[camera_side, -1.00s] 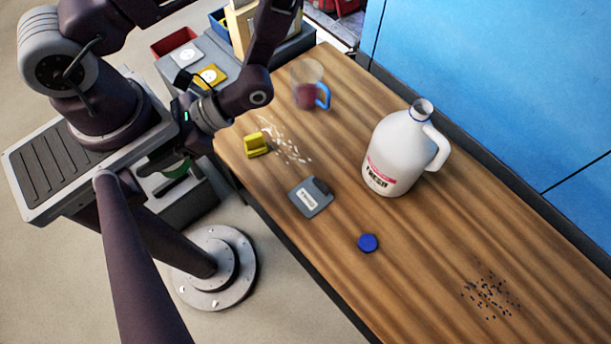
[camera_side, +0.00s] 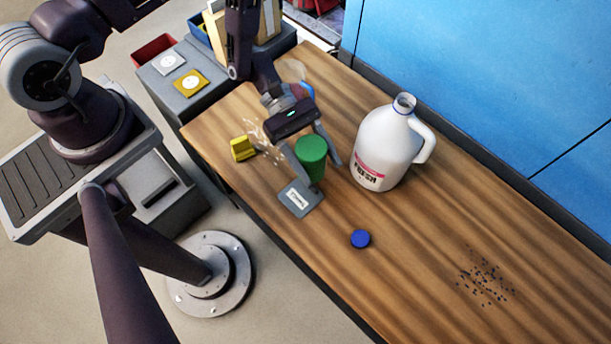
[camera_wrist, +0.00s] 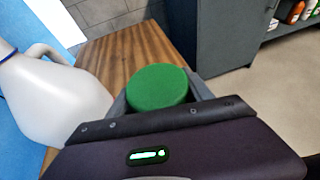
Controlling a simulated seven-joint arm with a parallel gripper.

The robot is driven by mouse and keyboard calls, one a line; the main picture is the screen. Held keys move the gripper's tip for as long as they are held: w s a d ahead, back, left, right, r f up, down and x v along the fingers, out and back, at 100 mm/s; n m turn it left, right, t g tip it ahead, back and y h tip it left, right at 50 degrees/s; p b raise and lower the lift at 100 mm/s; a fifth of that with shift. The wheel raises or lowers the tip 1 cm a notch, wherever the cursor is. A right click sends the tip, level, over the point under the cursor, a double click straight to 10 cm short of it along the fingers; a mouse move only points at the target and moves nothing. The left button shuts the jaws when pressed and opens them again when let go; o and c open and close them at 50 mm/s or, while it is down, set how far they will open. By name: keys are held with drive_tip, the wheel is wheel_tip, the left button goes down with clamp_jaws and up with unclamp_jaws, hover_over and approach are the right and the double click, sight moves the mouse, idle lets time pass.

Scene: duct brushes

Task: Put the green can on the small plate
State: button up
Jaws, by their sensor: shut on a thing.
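My gripper (camera_side: 322,172) is shut on the green can (camera_side: 312,158), with a finger on either side. The can is upright over the table, and its round green top also shows in the wrist view (camera_wrist: 158,87). I cannot tell whether the can's base touches anything. No round plate shows; I cannot tell whether the grey piece is the small plate.
A white jug (camera_side: 385,145) stands close to the right of my gripper. A yellow object (camera_side: 242,149) and white scraps lie to the left. A blue cap (camera_side: 361,239) and dark specks (camera_side: 485,282) lie on the wooden table (camera_side: 420,250). A mug is mostly hidden behind my gripper.

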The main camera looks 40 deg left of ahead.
sight(316, 180)
wheel_tip(316, 180, down, 7)
drive_tip(key=shift+f, duration=0.15)
drive_tip(key=shift+f, duration=0.15)
drive_tip(key=o, duration=1.7)
